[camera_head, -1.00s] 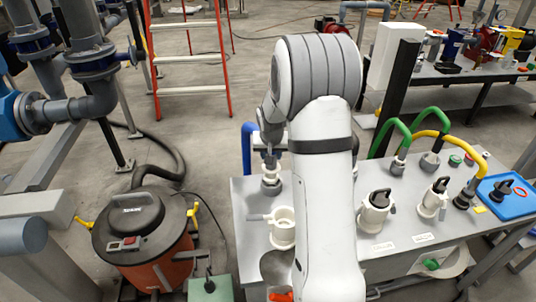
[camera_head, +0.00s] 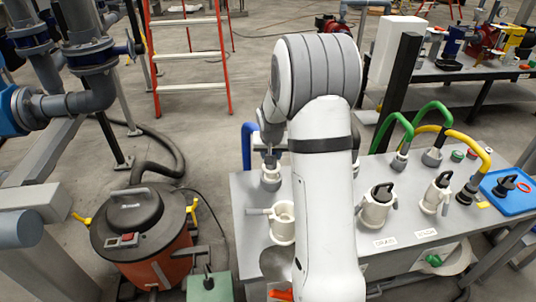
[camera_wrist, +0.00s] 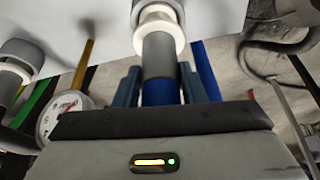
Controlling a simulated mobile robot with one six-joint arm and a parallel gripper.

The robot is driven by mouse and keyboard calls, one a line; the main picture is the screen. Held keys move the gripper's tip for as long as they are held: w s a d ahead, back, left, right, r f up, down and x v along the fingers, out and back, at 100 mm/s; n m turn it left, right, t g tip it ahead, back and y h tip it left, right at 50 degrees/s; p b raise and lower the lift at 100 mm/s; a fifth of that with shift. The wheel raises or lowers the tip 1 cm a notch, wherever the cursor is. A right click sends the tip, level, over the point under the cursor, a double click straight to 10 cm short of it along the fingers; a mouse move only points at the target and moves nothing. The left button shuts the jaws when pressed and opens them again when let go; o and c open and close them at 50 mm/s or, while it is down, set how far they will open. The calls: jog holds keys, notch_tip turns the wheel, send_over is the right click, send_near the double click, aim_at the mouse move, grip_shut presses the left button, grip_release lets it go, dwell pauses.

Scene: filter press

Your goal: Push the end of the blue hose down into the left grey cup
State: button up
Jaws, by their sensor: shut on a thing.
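The blue hose (camera_head: 247,145) loops up at the left of my arm in the head view. In the wrist view, my gripper (camera_wrist: 158,88) is shut on the blue hose (camera_wrist: 160,93), one finger on each side. The hose's grey end (camera_wrist: 158,56) points away from the gripper, and its tip meets a white collar (camera_wrist: 155,32). The tip is hidden inside or behind that collar, so its depth cannot be told. In the head view, the left grey cup (camera_head: 270,184) stands at the bench's back-left corner, under the white collar. My arm hides part of the grip there.
A white handled fitting (camera_head: 282,222) stands in front of the cup. Green hoses (camera_head: 398,128), a yellow hose (camera_head: 465,140) and black-knobbed fittings (camera_head: 378,207) are to the right. An orange drum vacuum (camera_head: 145,235) stands on the floor at left.

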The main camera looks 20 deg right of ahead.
jog(key=shift+f+b, duration=1.05)
jog(key=shift+f, duration=0.15)
jog(key=o, duration=1.2)
jog(key=shift+o, duration=0.2)
jog(key=s+a+r+n+p, duration=0.1)
jog(key=s+a+r, duration=0.3)
jog(key=s+r, duration=0.3)
jog(key=s+a+r+n+p, duration=0.1)
jog(key=s+a+r, duration=0.3)
jog(key=s+r, duration=0.4)
jog(key=s+a+r+n+y+p, duration=0.1)
jog(key=s+a, duration=0.2)
jog(key=s, duration=0.5)
jog(key=s+a+r+n+g+p, duration=0.1)
jog(key=s+a, duration=0.2)
jog(key=s, duration=0.6)
jog(key=shift+g+y, duration=0.3)
jog(key=shift+y, duration=0.1)
